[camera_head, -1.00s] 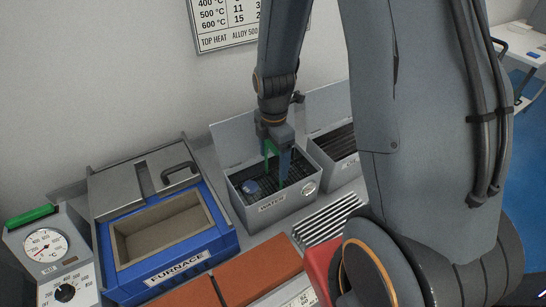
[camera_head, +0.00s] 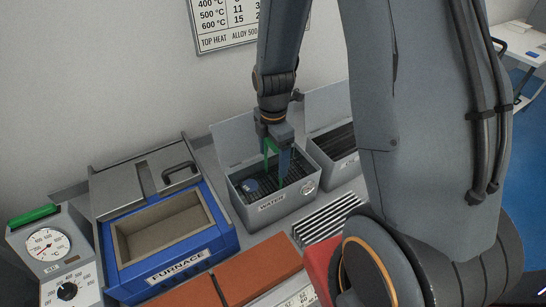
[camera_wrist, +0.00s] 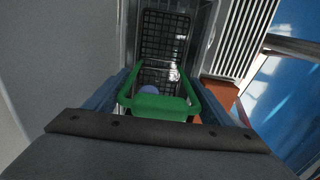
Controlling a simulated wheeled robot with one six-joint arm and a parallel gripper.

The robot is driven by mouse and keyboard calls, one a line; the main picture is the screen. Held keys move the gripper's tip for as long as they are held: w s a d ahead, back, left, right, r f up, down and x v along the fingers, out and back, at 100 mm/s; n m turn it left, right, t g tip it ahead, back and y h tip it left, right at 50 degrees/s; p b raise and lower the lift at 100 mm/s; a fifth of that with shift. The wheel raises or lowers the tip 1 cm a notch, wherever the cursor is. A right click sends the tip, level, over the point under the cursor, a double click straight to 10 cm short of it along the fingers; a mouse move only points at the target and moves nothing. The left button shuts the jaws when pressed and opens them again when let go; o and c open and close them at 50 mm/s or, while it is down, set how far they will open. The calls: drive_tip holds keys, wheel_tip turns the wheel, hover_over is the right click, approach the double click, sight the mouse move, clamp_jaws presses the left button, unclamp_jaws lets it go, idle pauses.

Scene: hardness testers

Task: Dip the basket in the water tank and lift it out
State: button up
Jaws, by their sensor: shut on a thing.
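The water tank (camera_head: 273,205) is a grey box with a WATER label and a raised lid, right of the furnace. My gripper (camera_head: 277,170) points down into it and is shut on the green handle of the basket. In the wrist view the green handle (camera_wrist: 160,104) spans between the fingers of my gripper (camera_wrist: 163,92). The dark wire basket (camera_wrist: 163,50) lies below it, inside the tank walls. A round blue-grey piece (camera_head: 250,185) shows at the left inside the tank, and part of it shows in the wrist view. The water level cannot be made out.
The blue furnace (camera_head: 170,240) with an open top chamber stands left of the tank. A second grey tank (camera_head: 338,150) stands close on the right. A slatted rack (camera_head: 325,220) and orange bricks (camera_head: 255,275) lie in front. A gauge box (camera_head: 45,245) is far left.

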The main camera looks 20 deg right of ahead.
drive_tip(key=shift+r+p, duration=0.3)
drive_tip(key=shift+r, duration=0.15)
drive_tip(key=shift+f, duration=0.1)
drive_tip(key=shift+f+b, duration=0.5)
drive_tip(key=shift+f, duration=0.35)
drive_tip(key=shift+r, duration=0.25)
drive_tip(key=shift+r+p, duration=0.7)
drive_tip(key=shift+p, duration=0.15)
drive_tip(key=shift+f, duration=0.25)
drive_tip(key=shift+f+b, duration=0.45)
drive_tip(key=shift+f, duration=0.25)
drive_tip(key=shift+r, duration=0.15)
